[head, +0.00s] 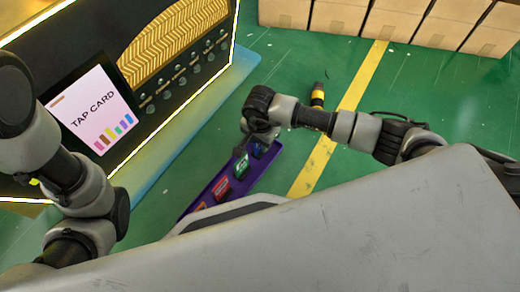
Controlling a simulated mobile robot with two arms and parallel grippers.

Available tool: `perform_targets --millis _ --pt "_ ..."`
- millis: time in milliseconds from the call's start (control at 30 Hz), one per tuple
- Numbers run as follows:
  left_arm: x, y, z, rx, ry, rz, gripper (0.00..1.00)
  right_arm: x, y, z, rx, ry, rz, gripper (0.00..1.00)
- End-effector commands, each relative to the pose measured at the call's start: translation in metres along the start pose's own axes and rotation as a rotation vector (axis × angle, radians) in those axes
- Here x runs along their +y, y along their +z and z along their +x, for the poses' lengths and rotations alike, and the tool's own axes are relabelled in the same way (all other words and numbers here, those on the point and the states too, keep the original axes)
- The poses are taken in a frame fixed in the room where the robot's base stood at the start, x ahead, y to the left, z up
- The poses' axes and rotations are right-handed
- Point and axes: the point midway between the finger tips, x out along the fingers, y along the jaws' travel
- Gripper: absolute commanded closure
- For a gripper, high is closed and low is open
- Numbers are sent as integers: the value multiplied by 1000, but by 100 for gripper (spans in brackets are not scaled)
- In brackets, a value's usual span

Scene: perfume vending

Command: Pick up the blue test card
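A long purple tray (247,186) stands low on the green floor and holds several cards, among them a red one (222,187) and a green one (241,166). A blue item (258,149) at the tray's far end looks like the blue test card, partly hidden by my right gripper. My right gripper (241,150) points down over that far end, close to the green and blue cards. Its fingers are small and dark, and I cannot tell whether they hold anything. My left arm shows at the left, but its gripper is out of view.
A vending machine with a "TAP CARD" screen (92,110) and a row of round buttons stands at the left. Cardboard boxes (395,20) line the back. A black and yellow object (318,95) is on the floor beside a yellow line (357,90). Floor right of the line is clear.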

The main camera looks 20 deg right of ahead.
Motion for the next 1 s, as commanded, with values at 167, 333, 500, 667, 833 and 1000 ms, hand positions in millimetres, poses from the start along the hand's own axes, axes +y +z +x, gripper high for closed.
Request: perform_targets --millis 167,333,500,667,833,1000 --pt "1 -2 -4 1 0 0 57 0 0 5 0 -1 0 62" --pt "1 -2 -3 3 0 0 57 0 0 4 0 -1 0 69" --pt "1 -3 -3 6 0 1 57 0 0 4 0 -1 0 95" --pt "1 -4 -2 7 0 1 57 0 0 4 0 -1 0 100" --pt "0 -4 -2 7 0 1 57 0 0 4 0 -1 0 100" --pt "0 -2 2 7 0 1 57 0 0 -1 1 -1 0 100"
